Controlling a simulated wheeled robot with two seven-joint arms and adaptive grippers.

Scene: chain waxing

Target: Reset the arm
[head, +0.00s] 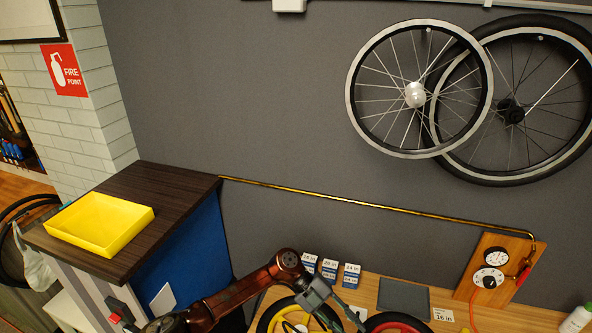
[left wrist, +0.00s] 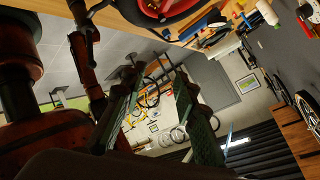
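My left arm comes in from the bottom left of the head view and bends over the wooden table. Its gripper (head: 343,318) points down at the table's front part, above or beside the wheels there. In the left wrist view the two fingers of the left gripper (left wrist: 158,112) stand well apart with nothing between them, so it is open and empty. Behind them that view shows the room, turned on its side. My right gripper is not seen in either view.
Near the left gripper are a yellow-rimmed wheel (head: 268,318) and a red-rimmed wheel (head: 397,319). Behind lie small blue-and-white packs (head: 329,268) and a dark grey mat (head: 404,298). A gauge board (head: 497,262) stands right. A yellow tray (head: 99,222) sits on a dark-topped cabinet (head: 170,185).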

